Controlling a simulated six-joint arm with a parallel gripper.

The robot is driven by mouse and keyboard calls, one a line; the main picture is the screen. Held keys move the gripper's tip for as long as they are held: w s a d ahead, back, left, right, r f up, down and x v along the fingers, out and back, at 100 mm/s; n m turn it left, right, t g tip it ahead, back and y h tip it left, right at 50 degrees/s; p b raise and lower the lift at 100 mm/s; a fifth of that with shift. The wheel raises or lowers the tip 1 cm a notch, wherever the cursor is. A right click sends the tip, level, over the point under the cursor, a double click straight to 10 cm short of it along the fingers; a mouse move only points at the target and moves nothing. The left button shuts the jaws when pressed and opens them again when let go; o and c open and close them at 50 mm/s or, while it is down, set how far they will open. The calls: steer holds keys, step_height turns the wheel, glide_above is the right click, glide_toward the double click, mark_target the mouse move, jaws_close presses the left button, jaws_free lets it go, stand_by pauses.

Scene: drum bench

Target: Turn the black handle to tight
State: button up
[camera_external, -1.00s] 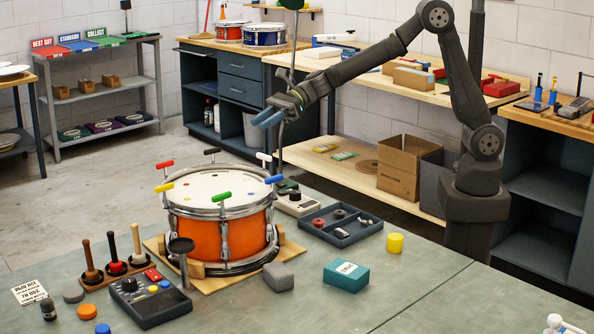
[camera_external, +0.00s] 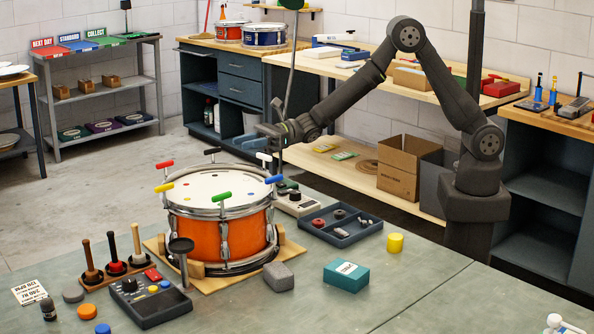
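The orange snare drum (camera_external: 218,235) stands on a wooden cradle on the bench. Coloured T-handles rise around its rim. The black handle (camera_external: 211,151) is at the far side of the rim, between the red handle (camera_external: 164,164) and the white handle (camera_external: 264,157). My gripper (camera_external: 272,142) is above the drum's far right side, close to the white handle in the picture and to the right of the black handle, apart from it. Its fingers are small and dark here, so their opening is unclear. I see nothing held in it.
A blue handle (camera_external: 273,179), a green handle (camera_external: 221,196) and a yellow handle (camera_external: 163,187) also stand on the rim. A dark parts tray (camera_external: 340,228) and a teal box (camera_external: 346,276) are on the bench to the right. A control box (camera_external: 150,300) stands in front left.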

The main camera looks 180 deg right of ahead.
mark_target(221, 148)
steer(key=x, duration=1.1)
steer(key=shift+c, duration=0.2)
jaws_close()
